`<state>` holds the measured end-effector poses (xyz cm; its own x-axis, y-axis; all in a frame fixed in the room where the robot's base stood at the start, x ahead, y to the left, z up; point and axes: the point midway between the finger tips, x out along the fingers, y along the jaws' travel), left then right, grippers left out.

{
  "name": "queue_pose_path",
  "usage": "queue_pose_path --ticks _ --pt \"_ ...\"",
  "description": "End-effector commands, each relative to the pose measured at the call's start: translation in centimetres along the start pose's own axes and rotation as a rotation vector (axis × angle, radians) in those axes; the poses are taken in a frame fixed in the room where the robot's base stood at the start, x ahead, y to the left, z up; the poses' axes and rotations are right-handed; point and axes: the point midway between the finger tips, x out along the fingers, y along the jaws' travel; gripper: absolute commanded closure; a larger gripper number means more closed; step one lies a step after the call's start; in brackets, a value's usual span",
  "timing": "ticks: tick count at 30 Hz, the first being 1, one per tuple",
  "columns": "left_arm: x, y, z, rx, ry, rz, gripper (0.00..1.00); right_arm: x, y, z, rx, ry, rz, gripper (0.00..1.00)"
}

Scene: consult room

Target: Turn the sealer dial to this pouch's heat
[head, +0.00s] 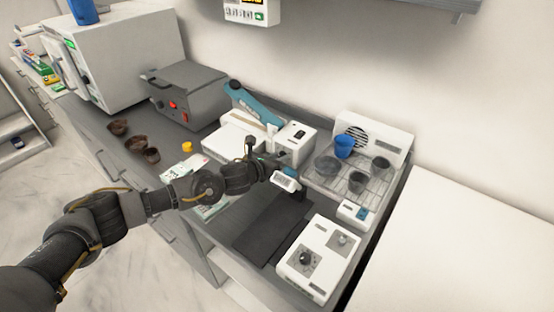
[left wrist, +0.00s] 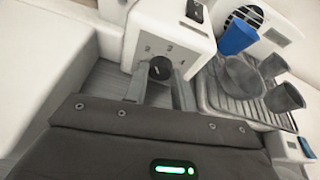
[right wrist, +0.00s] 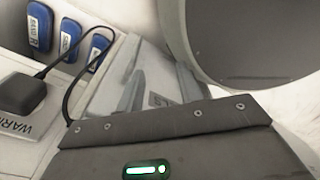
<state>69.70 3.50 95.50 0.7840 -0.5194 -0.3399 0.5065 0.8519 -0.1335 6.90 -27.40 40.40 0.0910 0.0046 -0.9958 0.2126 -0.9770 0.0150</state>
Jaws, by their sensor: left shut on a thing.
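The white sealer (head: 295,138) with a teal lever (head: 252,104) stands at the back of the bench, in the middle of the head view.
Right of the sealer, a wire-rack tray (head: 352,176) holds a blue cup (head: 344,146) and grey cups (head: 357,182). A white box with knobs (head: 318,259) stands in front, beside a dark mat (head: 262,228). A grey box (head: 189,95) and brown cups (head: 118,127) are left.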

Motion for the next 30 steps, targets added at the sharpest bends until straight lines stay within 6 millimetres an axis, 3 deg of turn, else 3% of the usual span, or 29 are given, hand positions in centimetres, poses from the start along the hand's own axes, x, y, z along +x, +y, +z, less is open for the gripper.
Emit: queue_pose_path --ticks 4,5,9,20,30 --pt "0.0 0.0 -0.1 0.0 0.002 0.001 0.97 0.0 0.0 0.0 0.0 0.0 0.0 0.64" --pt "0.0 0.0 -0.1 0.0 0.002 0.001 0.7 0.0 0.0 0.0 0.0 0.0 0.0 0.64" --pt "0.0 0.0 -0.1 -0.001 0.002 0.0 0.52 0.0 0.0 0.0 0.0 0.0 0.0 0.64" --pt "-0.4 0.1 -0.1 -0.002 0.001 0.0 0.52 0.1 0.0 0.0 0.0 0.001 0.0 0.64" --pt "-5.8 0.1 -0.3 0.0 0.0 -0.001 0.52 1.5 0.0 0.1 0.0 0.0 0.0 0.64"
